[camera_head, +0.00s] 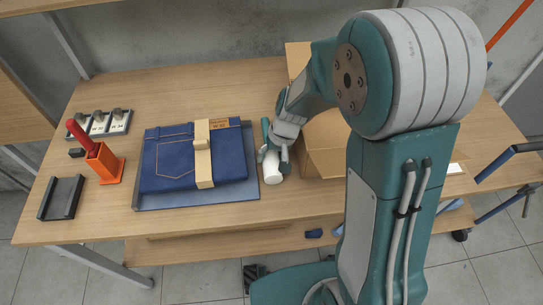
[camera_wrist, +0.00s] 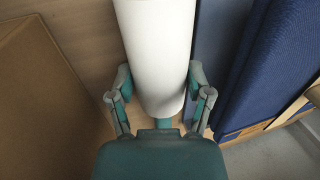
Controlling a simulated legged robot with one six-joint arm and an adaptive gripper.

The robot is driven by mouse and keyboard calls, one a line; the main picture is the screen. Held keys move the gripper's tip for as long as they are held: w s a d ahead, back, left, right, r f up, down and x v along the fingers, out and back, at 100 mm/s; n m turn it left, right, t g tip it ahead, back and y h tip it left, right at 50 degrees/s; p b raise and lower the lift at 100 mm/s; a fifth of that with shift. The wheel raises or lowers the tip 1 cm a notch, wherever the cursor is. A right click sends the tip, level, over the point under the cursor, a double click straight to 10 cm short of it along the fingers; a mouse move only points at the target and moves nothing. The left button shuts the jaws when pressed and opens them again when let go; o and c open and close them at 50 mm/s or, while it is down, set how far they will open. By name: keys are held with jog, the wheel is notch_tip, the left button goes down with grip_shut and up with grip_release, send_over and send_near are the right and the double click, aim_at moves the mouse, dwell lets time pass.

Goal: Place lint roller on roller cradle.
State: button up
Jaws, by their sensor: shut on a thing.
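The lint roller shows as a white cylinder (camera_head: 273,168) at the right end of the blue mat, beside the folded jeans. My gripper (camera_head: 276,150) is shut on it. In the wrist view the white roller (camera_wrist: 158,45) runs up from between the two fingers of my gripper (camera_wrist: 160,95). Whether the roller touches the table is hard to tell. A dark, shallow holder with raised side walls (camera_head: 62,199), which looks like the roller cradle, lies empty at the front left of the table. It is far to the left of my gripper.
Folded jeans (camera_head: 170,160) with a tan band lie on a blue mat (camera_head: 197,198) between gripper and cradle. An orange holder (camera_head: 105,165) with a red-handled item stands right of the cradle, near a tray of small parts (camera_head: 116,124). A cardboard box (camera_head: 325,160) is right of my gripper.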

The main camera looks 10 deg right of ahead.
jog(key=o, duration=1)
